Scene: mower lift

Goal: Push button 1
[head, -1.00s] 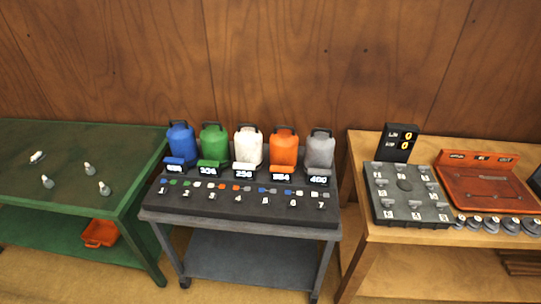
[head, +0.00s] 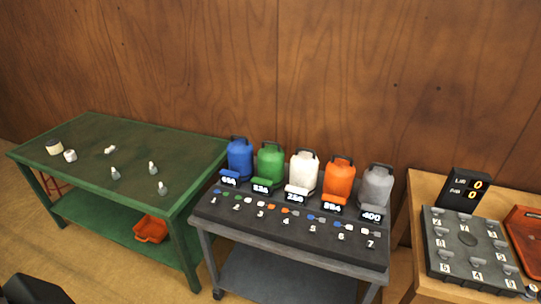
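A row of small coloured buttons with white numerals 1 to 7 runs along the front of a dark cart top (head: 300,238). The numeral 1 stands at the left end, with a small blue button (head: 217,191) just behind it. Blue, green, white, orange and grey canisters stand behind the row, each with a small number display in front. A grey panel (head: 468,250) on the wooden table at the right also carries numbered pieces, some numerals too small to read. Neither gripper shows in the head view.
A green table (head: 110,140) at the left holds several small white bottles and jars, with an orange bin (head: 151,229) on its lower shelf. A black display (head: 465,188) and an orange tray (head: 526,232) are on the wooden table. A dark shape fills the bottom left corner.

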